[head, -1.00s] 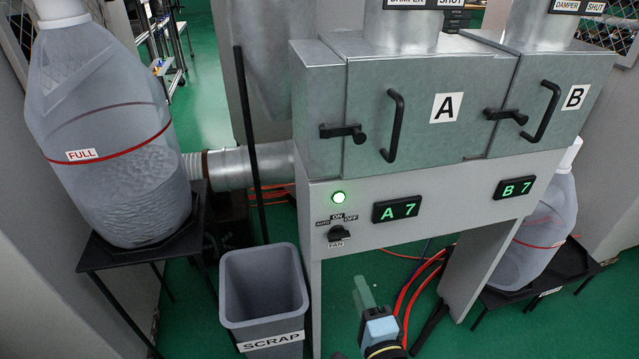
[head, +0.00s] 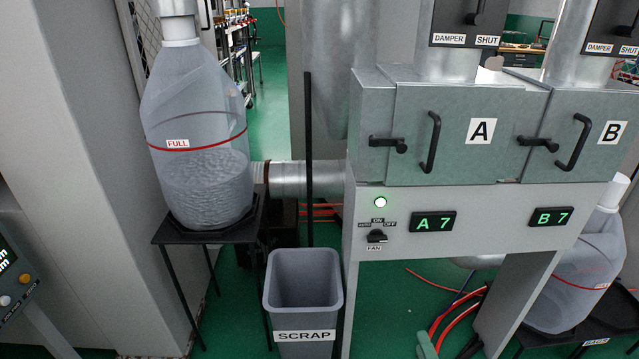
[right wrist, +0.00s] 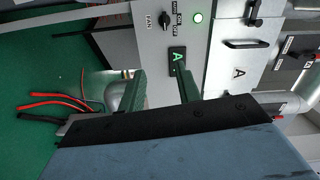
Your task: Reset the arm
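My right gripper shows only as a green finger tip (head: 426,345) at the bottom edge of the head view, in front of the grey cabinet's legs. In the right wrist view its two green fingers (right wrist: 160,80) stand apart with a clear gap and nothing between them, so it is open and empty. The cabinet's front panel (right wrist: 165,45) lies beyond the fingers, and one finger overlaps the A display (right wrist: 177,62) in the picture. My left gripper is in neither view.
A grey scrap bin (head: 303,280) stands left of the cabinet (head: 480,215). A bottle labelled FULL (head: 195,135) sits on a black stand (head: 215,235). Another bottle (head: 575,275) stands at right. Red hoses (head: 455,315) lie on the green floor. A console (head: 15,275) is at the left edge.

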